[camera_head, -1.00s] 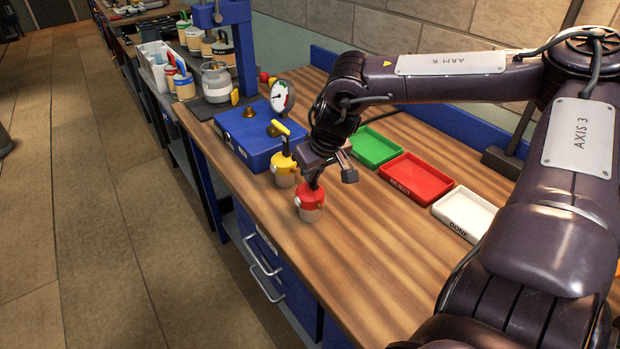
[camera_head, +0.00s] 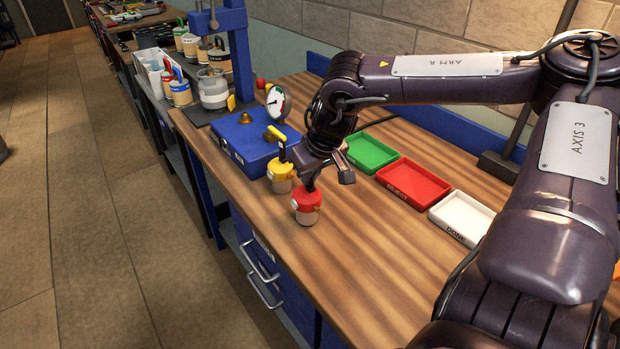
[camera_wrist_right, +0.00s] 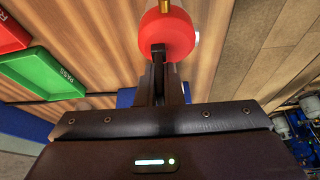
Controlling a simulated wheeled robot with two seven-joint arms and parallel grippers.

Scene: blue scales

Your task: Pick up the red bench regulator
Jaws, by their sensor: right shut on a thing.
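The red bench regulator (camera_head: 306,203) has a red top and a pale lower body. It stands upright on the wooden bench near its front edge, with no clear gap under it. My right gripper (camera_head: 312,184) is above it, shut on its upper part. In the right wrist view the fingers (camera_wrist_right: 158,72) meet at the near side of the red top (camera_wrist_right: 166,34), with a brass fitting beyond; the lower body is hidden there. My left gripper is not in view.
A yellow-topped regulator (camera_head: 280,178) stands close behind the red one, beside a blue box (camera_head: 245,145) with a gauge (camera_head: 276,103). Green (camera_head: 371,151), red (camera_head: 412,184) and white (camera_head: 462,217) trays lie to the right. The bench (camera_head: 360,255) in front is clear.

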